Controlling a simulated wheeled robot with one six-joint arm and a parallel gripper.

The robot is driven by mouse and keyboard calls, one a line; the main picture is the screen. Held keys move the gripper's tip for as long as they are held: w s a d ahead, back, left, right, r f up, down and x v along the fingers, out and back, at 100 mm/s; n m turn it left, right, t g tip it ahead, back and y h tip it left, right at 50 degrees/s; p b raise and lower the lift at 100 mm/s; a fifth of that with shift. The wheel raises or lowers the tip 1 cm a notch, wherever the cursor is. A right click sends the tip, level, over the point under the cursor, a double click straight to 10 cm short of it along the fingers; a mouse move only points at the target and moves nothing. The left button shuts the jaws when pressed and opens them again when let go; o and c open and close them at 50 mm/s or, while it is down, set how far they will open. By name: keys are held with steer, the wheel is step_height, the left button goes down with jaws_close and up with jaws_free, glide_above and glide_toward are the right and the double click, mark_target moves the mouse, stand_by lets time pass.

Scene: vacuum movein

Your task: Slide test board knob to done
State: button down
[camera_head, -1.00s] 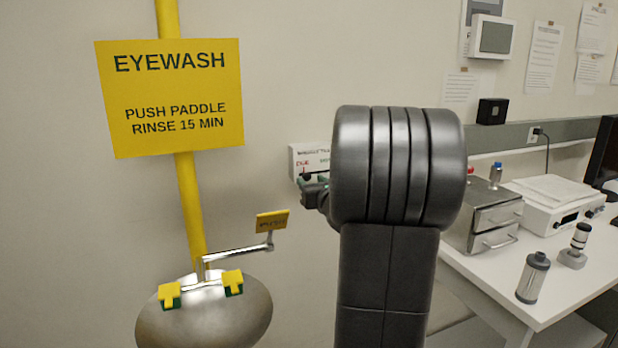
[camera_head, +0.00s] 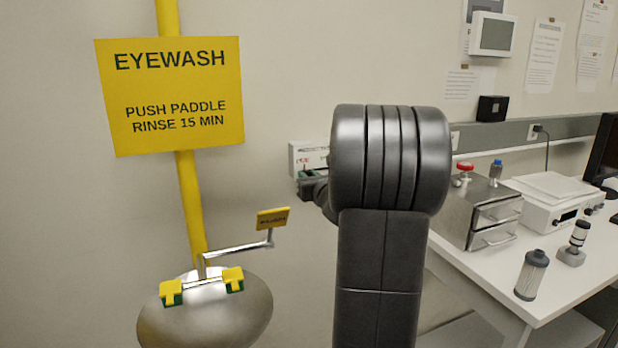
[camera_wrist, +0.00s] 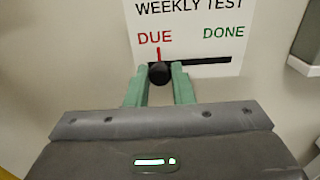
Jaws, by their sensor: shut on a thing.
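The white test board (camera_wrist: 185,15) hangs on the wall and reads WEEKLY TEST, with DUE at left and DONE at right. Its black knob (camera_wrist: 159,74), with a red pointer, sits under DUE at the left end of a dark slot. My gripper (camera_wrist: 160,68) has its green fingers on either side of the knob and is shut on it. The slot runs clear to the right, towards DONE. In the head view, the board (camera_head: 303,155) shows only at its left part, and my arm hides the rest. My gripper (camera_head: 312,183) is at its lower edge.
The eyewash basin (camera_head: 205,318), its push paddle (camera_head: 273,218) and the yellow sign (camera_head: 172,95) are left of my arm. A white bench (camera_head: 470,270) at right carries a metal drawer box (camera_head: 480,212), a grey bottle (camera_head: 532,275) and a white device (camera_head: 552,207).

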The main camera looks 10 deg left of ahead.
steer(key=w+d+p, duration=0.1)
steer(key=w+d, duration=0.3)
steer(key=d, duration=0.2)
steer(key=c, duration=1.6)
jaws_free()
steer(key=shift+c, duration=0.2)
steer(key=o, duration=0.4)
steer(key=shift+w+d, duration=0.15)
steer(key=shift+d, duration=0.1)
steer(key=b+v, duration=0.2)
steer(key=v, duration=1.2)
steer(key=shift+a, duration=0.1)
